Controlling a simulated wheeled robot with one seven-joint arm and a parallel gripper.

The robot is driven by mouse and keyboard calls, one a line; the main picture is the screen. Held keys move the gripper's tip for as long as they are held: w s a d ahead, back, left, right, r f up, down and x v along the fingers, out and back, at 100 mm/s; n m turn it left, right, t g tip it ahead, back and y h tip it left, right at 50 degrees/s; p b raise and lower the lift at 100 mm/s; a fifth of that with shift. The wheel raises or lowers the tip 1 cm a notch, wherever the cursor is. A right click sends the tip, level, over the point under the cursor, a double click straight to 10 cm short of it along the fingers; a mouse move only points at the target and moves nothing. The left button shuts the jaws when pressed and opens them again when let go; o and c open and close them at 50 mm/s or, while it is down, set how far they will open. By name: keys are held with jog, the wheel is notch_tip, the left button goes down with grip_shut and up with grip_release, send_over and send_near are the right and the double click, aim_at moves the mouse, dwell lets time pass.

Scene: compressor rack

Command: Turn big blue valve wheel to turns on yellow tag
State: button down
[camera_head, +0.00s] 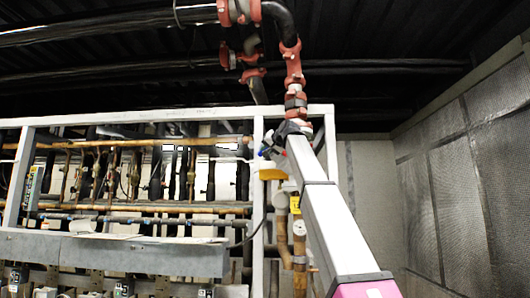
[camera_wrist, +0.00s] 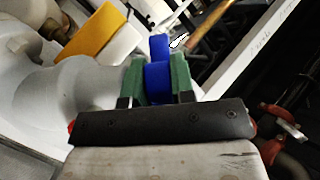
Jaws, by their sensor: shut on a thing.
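The blue valve wheel (camera_wrist: 159,47) shows in the wrist view as a rim section, with part of it between the green fingers. My gripper (camera_wrist: 160,78) is shut on this rim, one finger on each side. Most of the wheel is out of frame or hidden. In the head view my gripper (camera_head: 274,146) is at the end of my raised arm, beside the white frame post, with a small bit of blue by it. A yellow tag-like piece (camera_wrist: 95,32) lies left of the wheel in the wrist view, next to a white part; no writing is legible on it.
A white rack frame (camera_head: 258,200) with many pipes stands to the left. Red-jointed pipes (camera_head: 293,70) hang above my gripper. Tan pipes (camera_head: 299,250) run beside my arm. A quilted grey wall (camera_head: 455,180) is to the right, with open room before it.

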jog(key=g, duration=0.1)
jog(key=r+n+g, duration=0.1)
jog(key=g, duration=0.1)
jog(key=d+g, duration=0.1)
jog(key=g, duration=0.1)
jog(key=shift+d+r+n, duration=0.1)
jog(key=shift+r+n, duration=0.3)
jog(key=shift+d+r+n+g+h, duration=0.15)
jog(key=shift+r+n+g, duration=0.1)
jog(key=shift+g, duration=0.5)
jog(key=shift+d+r+n+g+h, duration=0.15)
jog(key=shift+d+n+g+h, duration=0.05)
jog(key=shift+g, duration=0.6)
jog(key=shift+d+r+n+g+h, duration=0.15)
jog(key=shift+r+n+g, duration=0.1)
jog(key=shift+g, duration=0.5)
jog(key=shift+s, duration=0.1)
jog(key=c, duration=1)
grip_release()
jog(key=shift+f, duration=0.1)
jog(key=shift+o, duration=0.2)
